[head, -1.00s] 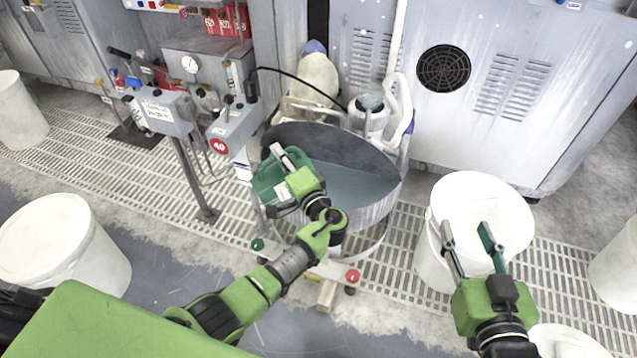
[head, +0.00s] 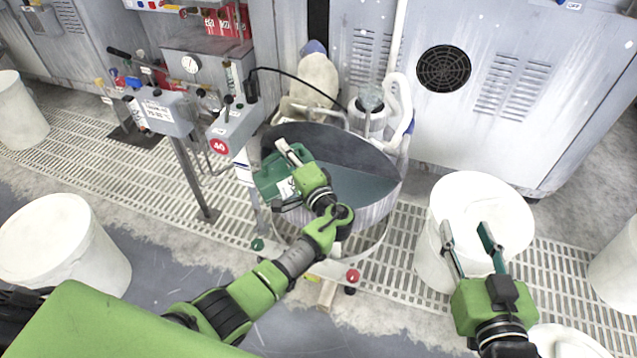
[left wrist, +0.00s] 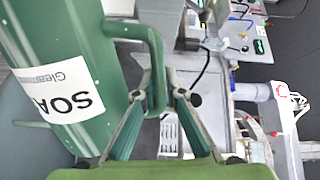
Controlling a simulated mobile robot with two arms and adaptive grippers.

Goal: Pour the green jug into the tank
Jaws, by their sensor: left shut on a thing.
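The green jug (head: 273,178) is at the left part of the tank's opening in the head view, tipped over. In the left wrist view the jug (left wrist: 85,60) fills the left side, with a white label and a loop handle. My left gripper (head: 290,160) is shut on the jug's handle, also seen in the left wrist view (left wrist: 160,100). The round grey tank (head: 370,208) holds bluish-green liquid. The jug's mouth is hidden, and I cannot see any stream. My right gripper (head: 468,238) is open and empty, above a white bucket at the right.
The white bucket (head: 480,190) stands right of the tank. A lidded white bucket (head: 60,240) stands at the left. A post-mounted control box (head: 235,125) with a red 40 sign stands close left of the tank. Grey cabinets (head: 560,60) close off the back.

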